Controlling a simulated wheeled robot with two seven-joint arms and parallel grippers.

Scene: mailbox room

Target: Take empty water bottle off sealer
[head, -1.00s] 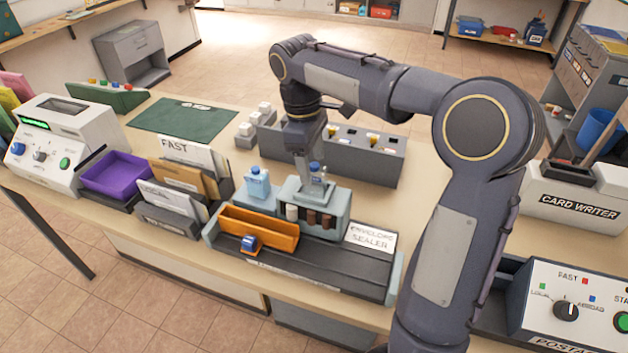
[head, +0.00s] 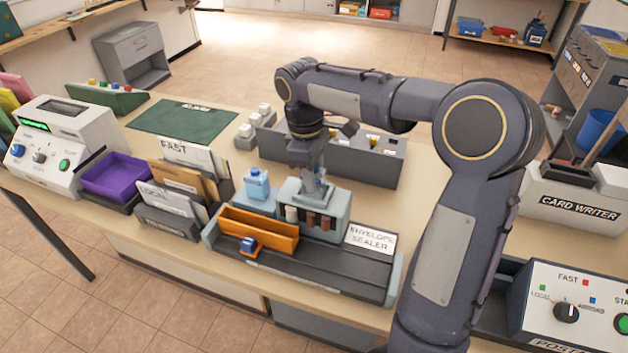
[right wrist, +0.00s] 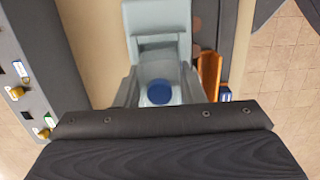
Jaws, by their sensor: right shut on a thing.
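The envelope sealer (head: 350,262) lies on the table, with a grey-blue housing (head: 338,200) at its back. A clear, empty-looking bottle (head: 314,189) stands in the top of the housing. My right gripper (head: 313,178) points down over it and is shut on it, hiding its upper part in the head view. In the right wrist view the bottle's dark blue cap (right wrist: 160,92) and clear body (right wrist: 158,68) show between the fingers. A second bottle, holding blue liquid (head: 257,184), stands on a block left of the housing. My left gripper is out of view.
An orange tray (head: 259,232) lies across the sealer's front left. Letter holders (head: 172,205) and a purple tray (head: 118,175) stand to the left. A grey panel box (head: 375,163) stands behind the sealer. Bare table lies right of the housing.

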